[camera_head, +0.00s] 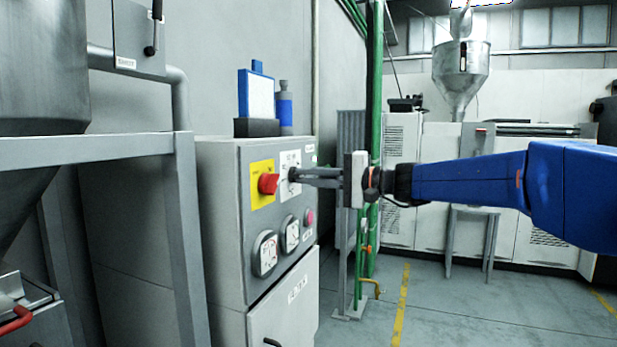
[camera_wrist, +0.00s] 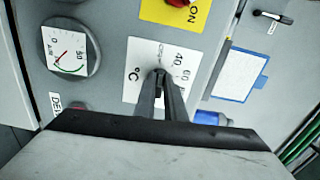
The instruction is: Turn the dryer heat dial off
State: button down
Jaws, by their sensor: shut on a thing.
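The dryer's grey control cabinet (camera_head: 222,225) stands left of centre in the head view. Its heat dial is a dark knob (camera_head: 293,174) on a white plate marked with numbers and °C (camera_wrist: 138,70). My gripper (camera_head: 296,174) reaches in from the right and is shut on the dial knob. In the wrist view my gripper's fingers (camera_wrist: 160,80) close around the knob in front of the scale plate. The fingers hide most of the knob, so I cannot read its pointer setting.
A red switch (camera_head: 268,184) on a yellow plate sits left of the dial. Two round gauges (camera_head: 265,254) and a red-pink button (camera_head: 309,217) are below. A blue-framed board (camera_head: 257,94) and a blue-banded bottle (camera_head: 285,110) stand on top. Green pipes rise behind my gripper.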

jog(key=shift+f+n, duration=0.1)
jog(key=shift+n, duration=0.4)
dwell(0.3)
jog(key=c, duration=1.8)
grip_release()
jog(key=shift+d, duration=0.1)
jog(key=v, duration=1.7)
jog(key=shift+s+d, duration=0.1)
